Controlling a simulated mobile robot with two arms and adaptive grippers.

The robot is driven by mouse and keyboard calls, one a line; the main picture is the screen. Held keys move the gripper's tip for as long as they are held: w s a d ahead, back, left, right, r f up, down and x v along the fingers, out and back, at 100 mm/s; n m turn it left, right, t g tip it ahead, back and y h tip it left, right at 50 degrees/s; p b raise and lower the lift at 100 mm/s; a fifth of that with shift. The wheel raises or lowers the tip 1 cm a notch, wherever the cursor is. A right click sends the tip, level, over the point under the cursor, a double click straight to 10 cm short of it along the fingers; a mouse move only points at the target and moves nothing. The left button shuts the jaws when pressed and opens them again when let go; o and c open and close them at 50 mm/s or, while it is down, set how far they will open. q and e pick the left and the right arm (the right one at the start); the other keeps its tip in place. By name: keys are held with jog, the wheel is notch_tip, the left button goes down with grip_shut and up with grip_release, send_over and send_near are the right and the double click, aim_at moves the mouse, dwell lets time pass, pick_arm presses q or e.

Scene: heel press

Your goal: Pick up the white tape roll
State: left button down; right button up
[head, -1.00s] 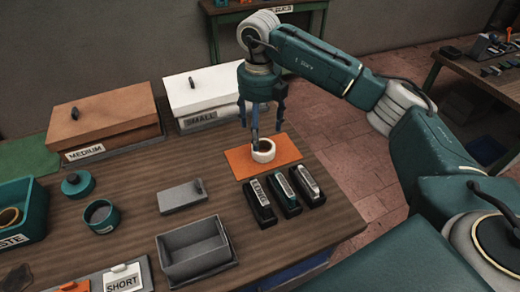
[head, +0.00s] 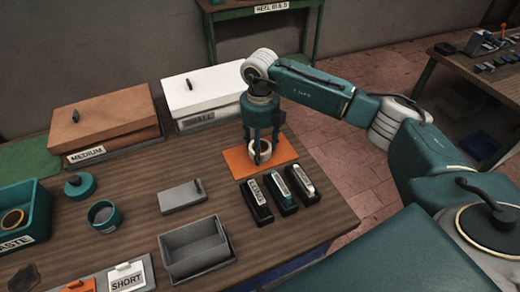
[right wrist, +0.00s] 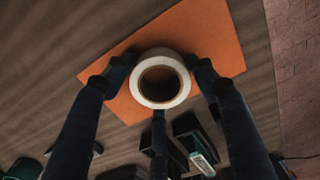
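The white tape roll (head: 265,157) lies flat on an orange mat (head: 287,151) near the table's far right edge. In the right wrist view the roll (right wrist: 160,104) is centred, with its dark hole facing the camera. My right gripper (head: 259,157) points straight down over it. Its dark fingers are spread around the roll, one at each side and one at the lower edge in the right wrist view (right wrist: 161,80). They are very close to its rim; I cannot tell if they touch it. My left gripper is out of view.
Three black holders (head: 283,192) with labelled tops stand just in front of the mat. A white box (head: 210,87) and a brown box (head: 105,115) stand behind. A grey open tray (head: 195,250) and teal containers (head: 104,214) occupy the left and front.

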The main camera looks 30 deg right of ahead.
jog(key=c, duration=0.5)
jog(key=shift+r, duration=0.1)
